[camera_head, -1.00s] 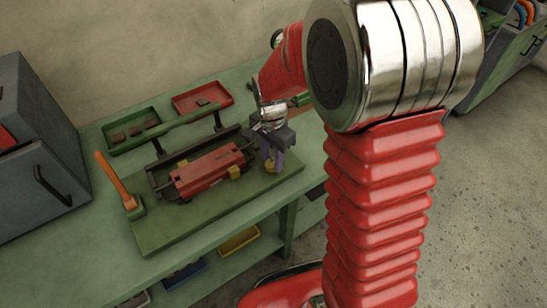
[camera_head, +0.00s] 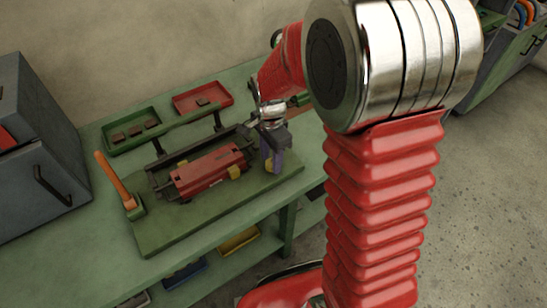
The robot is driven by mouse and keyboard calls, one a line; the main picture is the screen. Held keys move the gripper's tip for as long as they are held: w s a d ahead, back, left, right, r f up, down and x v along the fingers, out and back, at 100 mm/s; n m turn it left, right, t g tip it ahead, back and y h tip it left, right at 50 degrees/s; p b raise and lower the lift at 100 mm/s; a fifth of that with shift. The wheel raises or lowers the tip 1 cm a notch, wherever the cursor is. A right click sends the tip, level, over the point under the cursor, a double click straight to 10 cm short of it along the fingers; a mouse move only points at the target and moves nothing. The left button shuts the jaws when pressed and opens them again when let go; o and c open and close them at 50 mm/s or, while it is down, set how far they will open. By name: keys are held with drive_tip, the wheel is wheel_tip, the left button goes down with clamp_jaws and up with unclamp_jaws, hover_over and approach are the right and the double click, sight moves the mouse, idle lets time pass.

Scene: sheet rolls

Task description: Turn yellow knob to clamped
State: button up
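My gripper (camera_head: 273,161) points down at the right end of the green base board (camera_head: 160,234), its purple-grey fingers at the yellow knob (camera_head: 268,167). Only a little of the knob shows beside the fingertips. The fingers overlap in this view, so I cannot tell whether they are closed on the knob. A red block-shaped unit (camera_head: 207,172) with dark rails and small yellow parts lies on the board to the left of my gripper. An orange lever (camera_head: 115,180) stands tilted at the board's left end. The knob's marking cannot be read.
A green tray (camera_head: 118,150) with dark pieces and a red tray (camera_head: 190,108) sit at the back of the green bench. A green bar (camera_head: 180,128) on posts runs behind the red unit. A grey cabinet (camera_head: 38,195) stands at left. The bench front (camera_head: 120,277) is clear.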

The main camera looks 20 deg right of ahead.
sight(271, 162)
drive_tip(key=shift+o, duration=1)
drive_tip(key=shift+s, duration=0.1)
drive_tip(key=shift+d, duration=0.1)
wheel_tip(271, 162, up, 14)
drive_tip(key=shift+f, duration=0.15)
